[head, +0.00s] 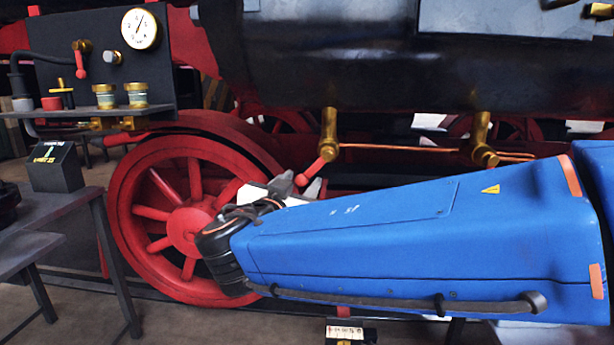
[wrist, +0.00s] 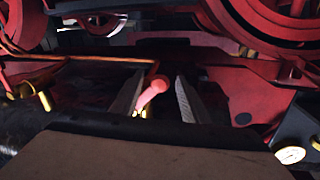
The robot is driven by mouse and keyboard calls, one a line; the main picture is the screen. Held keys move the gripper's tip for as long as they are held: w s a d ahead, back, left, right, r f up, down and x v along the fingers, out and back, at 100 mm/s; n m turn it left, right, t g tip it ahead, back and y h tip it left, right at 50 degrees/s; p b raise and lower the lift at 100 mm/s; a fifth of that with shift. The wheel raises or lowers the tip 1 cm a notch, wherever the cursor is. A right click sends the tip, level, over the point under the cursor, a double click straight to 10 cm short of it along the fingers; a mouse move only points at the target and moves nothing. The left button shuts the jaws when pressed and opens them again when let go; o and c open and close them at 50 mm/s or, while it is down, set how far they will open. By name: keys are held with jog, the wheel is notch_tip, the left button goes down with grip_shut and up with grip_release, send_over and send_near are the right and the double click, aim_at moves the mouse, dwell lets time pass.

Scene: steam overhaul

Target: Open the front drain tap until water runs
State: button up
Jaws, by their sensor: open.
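A brass drain tap (head: 329,130) hangs under the black cylinder, with a red lever (head: 311,172) slanting down to the left. A second brass tap (head: 481,138) hangs farther right; its lever is hidden or not visible. My gripper (head: 300,186) is open just below the left tap's lever. In the wrist view, the red lever (wrist: 152,92) with its round end shows between the two grey fingers (wrist: 160,84), with gaps on both sides. A bit of brass shows behind it. No running water is visible.
A red spoked wheel (head: 180,228) stands left of my gripper. A copper pipe (head: 400,148) runs behind the taps. A panel with a gauge (head: 139,29) and a red-handled valve is at upper left. A dark bench (head: 75,205) stands at the left.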

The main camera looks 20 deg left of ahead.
aim_at(308, 176)
jog(key=shift+w+a, duration=0.15)
jog(key=shift+w, duration=2.4)
grip_shut()
jog(key=shift+w+d+f+n+t+y, duration=0.25)
jog(key=shift+d+n, duration=0.6)
jog(key=shift+n, duration=0.7)
jog(key=shift+w+d+f+n+t+y, duration=0.2)
jog(key=shift+d+n, duration=0.65)
jog(key=shift+n, duration=0.65)
jog(key=shift+w+d+f+n+t+y, duration=0.15)
jog(key=shift+d+f+n+t+y, duration=0.15)
jog(key=shift+d+n, duration=0.9)
jog(key=shift+a+n, duration=0.35)
jog(key=shift+n, duration=0.1)
